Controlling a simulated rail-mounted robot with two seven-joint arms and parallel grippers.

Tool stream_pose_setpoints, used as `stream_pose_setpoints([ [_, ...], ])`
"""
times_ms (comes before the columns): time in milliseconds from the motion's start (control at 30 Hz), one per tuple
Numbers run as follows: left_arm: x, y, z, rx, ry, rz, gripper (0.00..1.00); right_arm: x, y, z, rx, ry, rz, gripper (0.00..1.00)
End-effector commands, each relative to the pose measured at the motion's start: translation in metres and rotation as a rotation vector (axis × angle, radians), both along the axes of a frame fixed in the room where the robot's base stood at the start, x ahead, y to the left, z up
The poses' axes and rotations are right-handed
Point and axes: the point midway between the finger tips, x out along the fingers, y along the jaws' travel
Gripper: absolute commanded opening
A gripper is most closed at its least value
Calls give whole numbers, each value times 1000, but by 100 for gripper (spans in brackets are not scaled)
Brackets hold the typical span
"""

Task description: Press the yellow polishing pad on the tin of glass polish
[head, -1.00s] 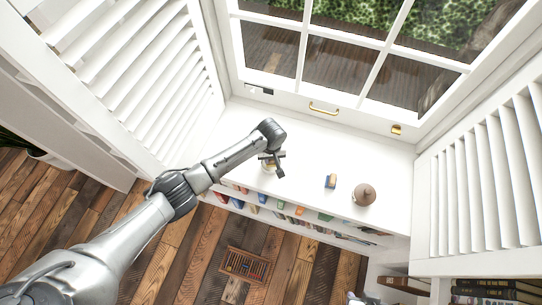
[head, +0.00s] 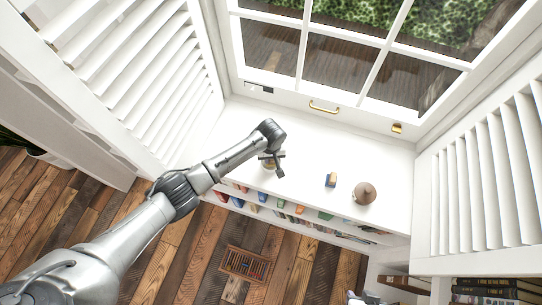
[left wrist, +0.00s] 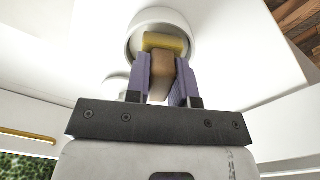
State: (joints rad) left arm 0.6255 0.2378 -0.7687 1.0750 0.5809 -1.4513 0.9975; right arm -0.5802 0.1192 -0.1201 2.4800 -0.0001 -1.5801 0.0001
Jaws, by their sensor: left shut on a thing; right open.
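My left gripper (head: 272,160) is over the left part of the white sill. In the left wrist view its two purple fingers (left wrist: 164,75) are shut on the brown grip of the yellow polishing pad (left wrist: 163,41). The pad's yellow face points away from the gripper, toward the round, pale tin of glass polish (left wrist: 150,17). The pad overlaps the tin's opening; I cannot tell whether they touch. In the head view the tin is mostly hidden beneath the gripper. A small part of my right gripper (head: 356,298) shows at the bottom edge, away from the sill.
A small blue and tan block (head: 331,180) and a round brown pot (head: 364,194) stand on the sill to the right. Bookshelves (head: 290,213) run below its front edge. Louvred shutters (head: 480,185) flank the window. The sill between gripper and block is clear.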

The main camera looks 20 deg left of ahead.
Motion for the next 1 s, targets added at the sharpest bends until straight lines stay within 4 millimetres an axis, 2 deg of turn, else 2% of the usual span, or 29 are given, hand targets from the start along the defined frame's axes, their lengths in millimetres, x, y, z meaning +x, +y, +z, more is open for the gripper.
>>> stream_pose_setpoints([
  [1000, 0, 0, -8, 0, 0, 0, 4, 0, 0, -3, 0, 0, 0, 43],
])
